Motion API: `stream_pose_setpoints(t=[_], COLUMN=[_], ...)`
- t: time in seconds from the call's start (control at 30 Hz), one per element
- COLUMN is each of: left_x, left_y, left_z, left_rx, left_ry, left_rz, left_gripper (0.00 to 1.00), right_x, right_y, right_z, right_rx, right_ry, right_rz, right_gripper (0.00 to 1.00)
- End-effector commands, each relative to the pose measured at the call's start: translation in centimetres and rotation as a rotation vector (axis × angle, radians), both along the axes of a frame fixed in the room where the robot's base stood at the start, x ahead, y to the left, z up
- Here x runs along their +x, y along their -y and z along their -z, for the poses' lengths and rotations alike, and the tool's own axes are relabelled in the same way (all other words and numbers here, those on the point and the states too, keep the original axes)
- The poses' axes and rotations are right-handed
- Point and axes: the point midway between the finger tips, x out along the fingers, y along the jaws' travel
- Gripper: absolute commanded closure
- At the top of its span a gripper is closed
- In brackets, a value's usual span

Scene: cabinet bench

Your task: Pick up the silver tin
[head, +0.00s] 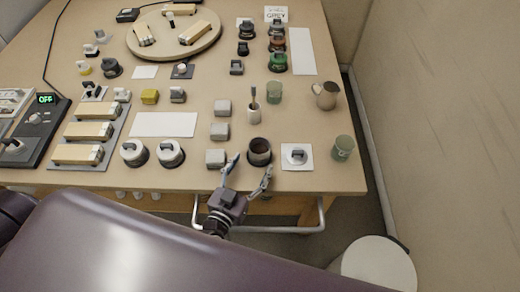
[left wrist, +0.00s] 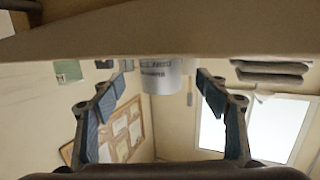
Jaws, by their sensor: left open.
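An open round tin (head: 260,153) with a dark inside stands upright near the table's front edge in the head view. My left gripper (head: 248,172) is at that edge, open and empty, its fingers pointing toward the tin and apart from it. In the left wrist view, a silver-grey tin (left wrist: 163,78) with dark lettering shows upside down, beyond the table edge, between the fingertips of the open gripper (left wrist: 163,82). It appears to be the same tin. My right gripper is not in view.
A pale block (head: 215,158) stands left of the tin, and a white card (head: 296,157) with a small item lies to its right. A green jar (head: 343,148) stands near the right corner. A rail (head: 305,225) runs below the edge.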

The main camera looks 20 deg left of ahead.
Motion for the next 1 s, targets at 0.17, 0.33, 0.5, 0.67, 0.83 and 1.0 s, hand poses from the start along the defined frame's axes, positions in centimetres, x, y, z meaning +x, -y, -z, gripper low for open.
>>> stream_pose_setpoints(t=[0.17, 0.33, 0.5, 0.67, 0.83, 1.0], left_x=[2.5, 4.3, 4.6, 4.6, 4.6, 4.6], left_y=[0.2, 0.4, 0.4, 0.4, 0.4, 0.4], left_z=[0.5, 0.9, 1.0, 1.0, 1.0, 1.0], left_rx=[0.001, 0.0, -0.001, -0.001, 0.0, 0.0], left_ry=[0.002, 0.0, -0.002, -0.001, -0.001, -0.001], left_rz=[0.001, 0.001, 0.001, 0.001, 0.001, 0.001], left_gripper=[0.32, 0.32, 0.32, 0.35, 0.54, 0.73], right_x=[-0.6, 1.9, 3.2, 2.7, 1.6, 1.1], right_y=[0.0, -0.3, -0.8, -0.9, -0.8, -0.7], right_z=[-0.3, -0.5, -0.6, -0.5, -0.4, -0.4], right_rx=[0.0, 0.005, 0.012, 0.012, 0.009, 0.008], right_ry=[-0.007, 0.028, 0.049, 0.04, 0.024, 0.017], right_rz=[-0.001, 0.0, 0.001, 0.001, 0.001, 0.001], right_gripper=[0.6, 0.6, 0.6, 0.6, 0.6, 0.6])
